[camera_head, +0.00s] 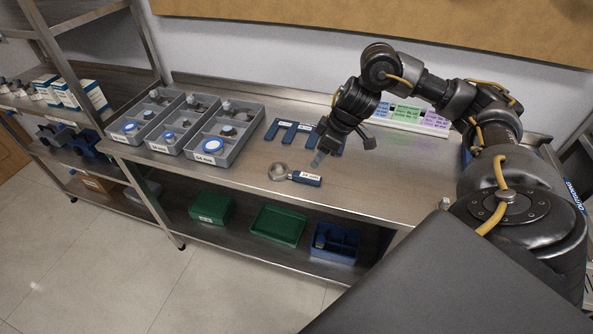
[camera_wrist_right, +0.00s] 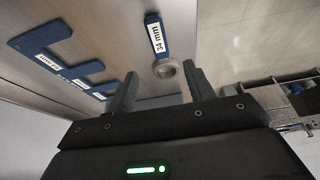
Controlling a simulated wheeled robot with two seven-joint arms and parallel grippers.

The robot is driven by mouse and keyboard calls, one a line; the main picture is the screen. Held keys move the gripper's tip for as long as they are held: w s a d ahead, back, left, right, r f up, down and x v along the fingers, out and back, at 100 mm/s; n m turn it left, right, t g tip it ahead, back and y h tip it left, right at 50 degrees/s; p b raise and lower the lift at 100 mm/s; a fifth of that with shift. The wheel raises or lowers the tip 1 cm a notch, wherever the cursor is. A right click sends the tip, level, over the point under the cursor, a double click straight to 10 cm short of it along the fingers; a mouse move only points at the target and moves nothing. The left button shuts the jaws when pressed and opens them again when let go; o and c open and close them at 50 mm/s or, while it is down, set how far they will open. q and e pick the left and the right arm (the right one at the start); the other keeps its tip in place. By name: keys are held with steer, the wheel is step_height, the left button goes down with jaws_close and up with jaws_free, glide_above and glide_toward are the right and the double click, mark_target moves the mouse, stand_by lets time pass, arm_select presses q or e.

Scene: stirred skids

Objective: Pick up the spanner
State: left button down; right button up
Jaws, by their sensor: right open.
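The spanner (camera_head: 294,175) lies flat on the metal bench near its front edge. It has a silver ring end at the left and a blue handle with a white label at the right. My right gripper (camera_head: 319,160) is open and empty, just behind and above the handle. In the right wrist view the spanner (camera_wrist_right: 158,42) lies beyond the fingers, its label reading 34 mm and its ring end nearest the gripper (camera_wrist_right: 158,92). The fingers are apart from it. My left gripper is not in view.
Grey compartment trays (camera_head: 233,148) with parts stand to the left. Coloured cards (camera_head: 407,115) lie at the back. Green trays (camera_head: 277,225) and a blue bin (camera_head: 336,243) sit on the lower shelf. The bench right of the spanner is clear.

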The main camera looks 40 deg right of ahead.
glide_above(304, 174)
steer(key=s+d, duration=0.1)
steer(key=s, duration=0.1)
step_height(304, 174, down, 5)
steer(key=shift+s+d+r, duration=0.1)
steer(key=shift+s+r, duration=0.05)
steer(key=shift+p+x, duration=0.4)
steer(key=shift+x, duration=2.25)
steer(key=shift+c, duration=0.3)
jaws_close()
